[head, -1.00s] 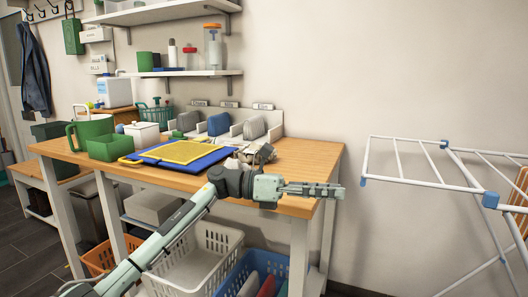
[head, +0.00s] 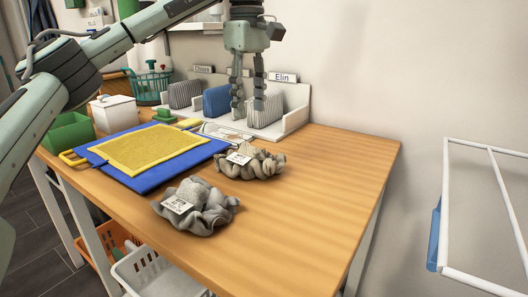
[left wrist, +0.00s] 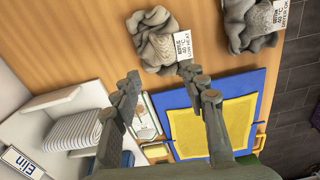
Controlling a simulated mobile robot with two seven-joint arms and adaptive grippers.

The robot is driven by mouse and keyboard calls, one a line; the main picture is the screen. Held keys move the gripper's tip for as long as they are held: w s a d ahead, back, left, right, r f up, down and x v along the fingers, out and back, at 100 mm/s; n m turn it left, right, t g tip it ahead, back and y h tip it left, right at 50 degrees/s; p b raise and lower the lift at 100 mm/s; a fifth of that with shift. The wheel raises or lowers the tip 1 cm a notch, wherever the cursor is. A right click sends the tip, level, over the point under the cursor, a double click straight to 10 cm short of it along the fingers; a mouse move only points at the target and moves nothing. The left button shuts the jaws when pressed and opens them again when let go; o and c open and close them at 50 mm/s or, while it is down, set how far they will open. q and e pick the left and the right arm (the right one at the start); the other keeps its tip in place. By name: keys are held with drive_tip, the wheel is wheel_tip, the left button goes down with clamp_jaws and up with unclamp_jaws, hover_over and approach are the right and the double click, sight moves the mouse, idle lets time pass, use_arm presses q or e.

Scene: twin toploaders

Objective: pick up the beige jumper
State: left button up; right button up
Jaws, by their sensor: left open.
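The beige jumper (head: 262,164) lies crumpled on the wooden table, with a white care label on it. It also shows in the left wrist view (left wrist: 152,48), just beyond my fingertips. A greyer crumpled garment (head: 212,214) with its own label lies nearer the front edge; the left wrist view shows it too (left wrist: 250,38). My left gripper (head: 248,105) points down, open and empty, behind and above the beige jumper, in front of the compartment organiser. In the left wrist view its two fingers (left wrist: 166,92) are spread apart with nothing between them. My right gripper is out of view.
A yellow cloth (head: 150,150) lies on a blue board (head: 122,183) left of the garments. The white organiser (head: 297,115) at the back holds folded grey and blue cloths. A white drying rack (head: 446,215) stands right. The table's right side is clear.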

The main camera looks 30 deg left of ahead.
sight(249, 142)
use_arm(q)
drive_tip(key=shift+s+a+f+b, duration=0.1)
drive_tip(key=shift+s+f+b, duration=0.1)
drive_tip(key=shift+f, duration=0.45)
drive_tip(key=shift+s+f+b, duration=0.1)
drive_tip(key=shift+f+b, duration=0.1)
drive_tip(key=shift+f, duration=0.4)
drive_tip(key=f, duration=0.4)
drive_tip(key=shift+s+d+f, duration=0.15)
drive_tip(key=shift+s+d, duration=0.1)
drive_tip(key=shift+f, duration=0.3)
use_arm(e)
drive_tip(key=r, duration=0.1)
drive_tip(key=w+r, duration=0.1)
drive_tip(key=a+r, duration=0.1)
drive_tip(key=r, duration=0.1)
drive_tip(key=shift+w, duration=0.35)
use_arm(q)
drive_tip(key=shift+c, duration=0.2)
clamp_jaws()
